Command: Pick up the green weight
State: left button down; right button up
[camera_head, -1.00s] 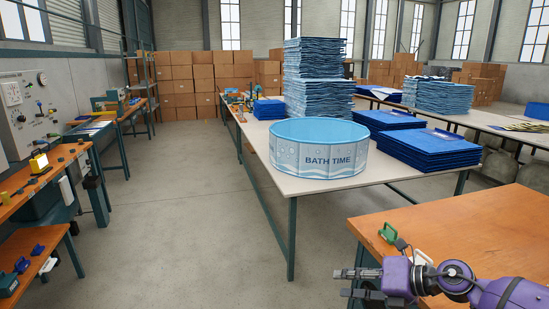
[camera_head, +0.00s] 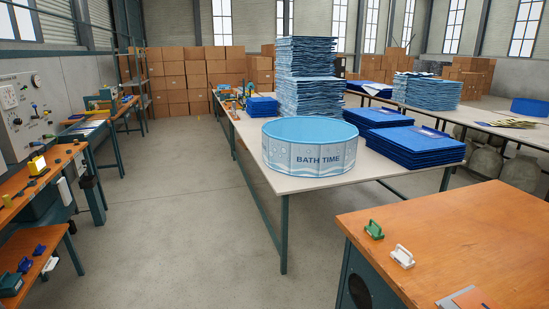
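The green weight (camera_head: 374,229) is a small block with a handle. It sits on the wooden tabletop (camera_head: 445,228) at the lower right, close to the left edge of that top. A white weight (camera_head: 402,256) of similar shape stands just in front of it and to the right, apart from it. Neither of my grippers shows in the head view now, and nothing touches the green weight.
A blue pool labelled "BATH TIME" (camera_head: 310,147) stands on the long white table (camera_head: 290,184), with stacks of blue sheets behind. Wooden workbenches (camera_head: 38,186) with small tools and more weights line the left. The grey floor (camera_head: 170,215) between is clear.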

aim_at(375, 232)
jog(key=z, duration=1.2)
